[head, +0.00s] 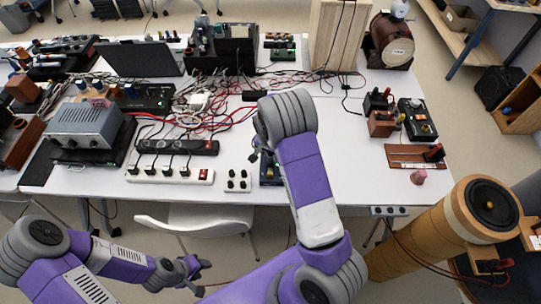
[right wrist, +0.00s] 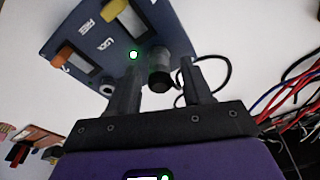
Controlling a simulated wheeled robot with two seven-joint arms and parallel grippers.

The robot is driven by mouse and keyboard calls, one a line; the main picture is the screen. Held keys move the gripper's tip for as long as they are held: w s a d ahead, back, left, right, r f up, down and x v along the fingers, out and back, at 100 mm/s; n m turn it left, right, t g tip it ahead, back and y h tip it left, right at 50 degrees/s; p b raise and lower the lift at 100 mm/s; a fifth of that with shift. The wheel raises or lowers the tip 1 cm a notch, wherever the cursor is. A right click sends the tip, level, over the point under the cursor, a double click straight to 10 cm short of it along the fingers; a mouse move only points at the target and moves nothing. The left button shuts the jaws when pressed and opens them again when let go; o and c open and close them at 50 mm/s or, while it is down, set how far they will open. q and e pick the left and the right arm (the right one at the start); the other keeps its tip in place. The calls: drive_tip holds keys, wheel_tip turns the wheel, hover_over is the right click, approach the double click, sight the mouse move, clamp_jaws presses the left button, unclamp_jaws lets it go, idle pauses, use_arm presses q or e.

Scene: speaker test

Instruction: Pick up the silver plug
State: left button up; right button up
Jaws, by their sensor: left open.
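A silver plug (right wrist: 159,66) with a dark end shows in the right wrist view, by the edge of a blue box (right wrist: 98,45). The box has orange and yellow knobs, white lettering and a lit green light. My right gripper (right wrist: 160,80) is open, with one finger on each side of the plug and a visible gap beside it. In the head view the blue box (head: 268,172) is partly hidden behind my right arm, and the plug cannot be made out. My left gripper (head: 192,270) is open and empty, low in front of the table.
A white socket strip (head: 170,174) and a small white panel with black knobs (head: 237,180) stand left of the blue box. Red, white and black cables (head: 205,108) tangle behind. A white chair (head: 195,219) stands in front.

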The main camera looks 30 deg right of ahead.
clamp_jaws()
wheel_tip(320, 180, up, 10)
drive_tip(key=shift+p, duration=0.9)
wheel_tip(320, 180, up, 4)
drive_tip(key=p, duration=0.3)
